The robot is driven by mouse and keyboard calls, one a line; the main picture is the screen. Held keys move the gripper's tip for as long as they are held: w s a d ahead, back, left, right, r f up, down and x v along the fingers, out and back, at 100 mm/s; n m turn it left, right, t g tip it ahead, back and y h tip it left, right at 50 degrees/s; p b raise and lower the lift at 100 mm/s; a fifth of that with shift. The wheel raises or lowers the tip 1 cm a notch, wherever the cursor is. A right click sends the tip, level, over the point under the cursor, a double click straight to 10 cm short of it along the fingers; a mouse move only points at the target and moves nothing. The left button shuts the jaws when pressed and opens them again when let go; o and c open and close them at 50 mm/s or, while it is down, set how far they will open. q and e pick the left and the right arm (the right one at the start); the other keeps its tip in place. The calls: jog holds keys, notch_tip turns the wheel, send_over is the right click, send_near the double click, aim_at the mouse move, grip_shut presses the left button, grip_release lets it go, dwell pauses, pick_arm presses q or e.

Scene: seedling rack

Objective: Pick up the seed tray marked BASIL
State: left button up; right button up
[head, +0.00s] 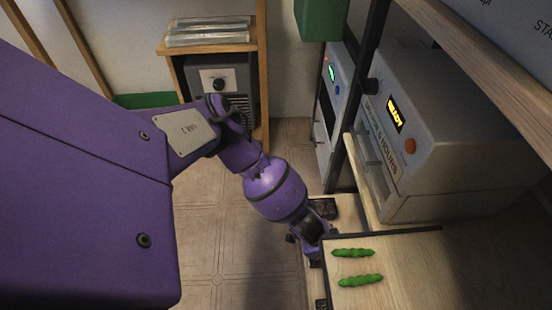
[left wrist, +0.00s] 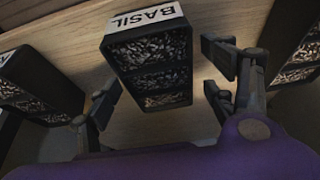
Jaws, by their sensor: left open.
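The BASIL seed tray (left wrist: 152,70) is a small black tray with a white label on its far rim and dark cells of speckled filling. It sits on a wooden shelf (left wrist: 125,128) in the left wrist view. My left gripper (left wrist: 160,92) is open, with one finger to each side of the tray and gaps between. In the head view my left gripper (head: 311,240) is low over the shelf, its fingers mostly hidden by the arm and a board. A dark tray (head: 322,208) shows beyond it; its label cannot be read. My right gripper is not in view.
Another black tray (left wrist: 38,82) stands close at left, its label cut off. A further tray (left wrist: 298,62) is at right behind the finger. A wooden board (head: 400,260) with two green pods overhangs near the gripper. A grey machine (head: 450,120) reading READY stands at right.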

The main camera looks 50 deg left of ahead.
pick_arm(q)
jog(key=shift+f, duration=0.25)
dwell(0.3)
jog(key=shift+c, duration=0.4)
jog(key=c, duration=1.4)
jog(key=shift+o, duration=0.2)
jog(key=shift+w+r, duration=0.1)
